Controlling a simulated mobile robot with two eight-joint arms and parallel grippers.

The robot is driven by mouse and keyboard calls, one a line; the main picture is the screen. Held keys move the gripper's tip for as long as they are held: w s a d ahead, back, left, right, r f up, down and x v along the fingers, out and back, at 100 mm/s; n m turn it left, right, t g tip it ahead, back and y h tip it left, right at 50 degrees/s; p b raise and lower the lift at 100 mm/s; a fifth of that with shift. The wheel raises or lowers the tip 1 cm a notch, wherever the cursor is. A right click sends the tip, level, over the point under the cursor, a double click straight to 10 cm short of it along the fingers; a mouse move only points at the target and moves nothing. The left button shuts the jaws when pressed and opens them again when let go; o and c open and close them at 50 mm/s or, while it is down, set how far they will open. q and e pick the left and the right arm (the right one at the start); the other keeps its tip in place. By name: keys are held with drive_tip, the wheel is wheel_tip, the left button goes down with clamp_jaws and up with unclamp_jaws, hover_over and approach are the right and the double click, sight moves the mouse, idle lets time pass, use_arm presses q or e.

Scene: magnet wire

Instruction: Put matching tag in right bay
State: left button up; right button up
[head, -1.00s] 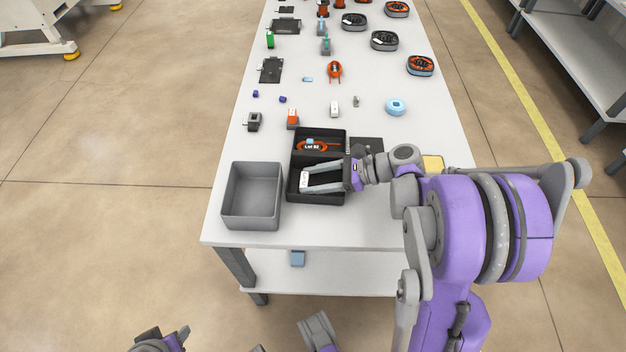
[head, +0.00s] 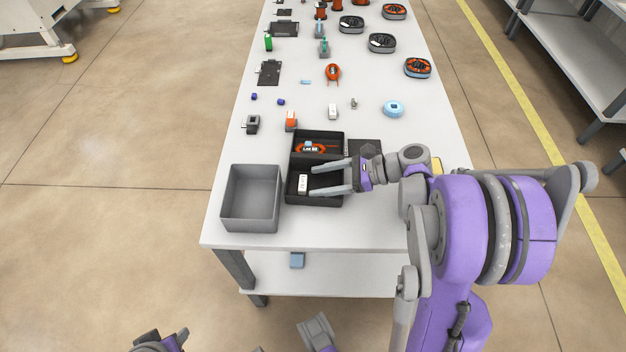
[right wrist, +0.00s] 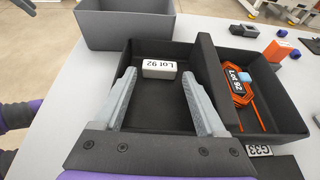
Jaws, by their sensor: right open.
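A white tag block (head: 303,184) lies on the floor of the near bay of a black two-bay tray (head: 327,203). In the right wrist view this tag (right wrist: 159,67) reads "Lot 92". An orange-and-black part (head: 311,148) with a "Lot 92" label lies in the far bay; it also shows in the right wrist view (right wrist: 239,84), across the divider. My right gripper (head: 314,180) is open and empty over the near bay, its fingertips just short of the tag and apart from it. My left gripper cannot be made out.
An empty grey bin (head: 251,226) stands left of the tray. A dark plate (head: 366,147) lies right of it. Orange (head: 291,121), white (head: 333,111) and grey (head: 252,125) small parts and a light blue ring (head: 393,108) stand farther back on the table.

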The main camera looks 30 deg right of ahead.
drive_tip(key=p+v, duration=0.1)
drive_tip(key=v, duration=0.8)
drive_tip(key=shift+s+d, duration=0.15)
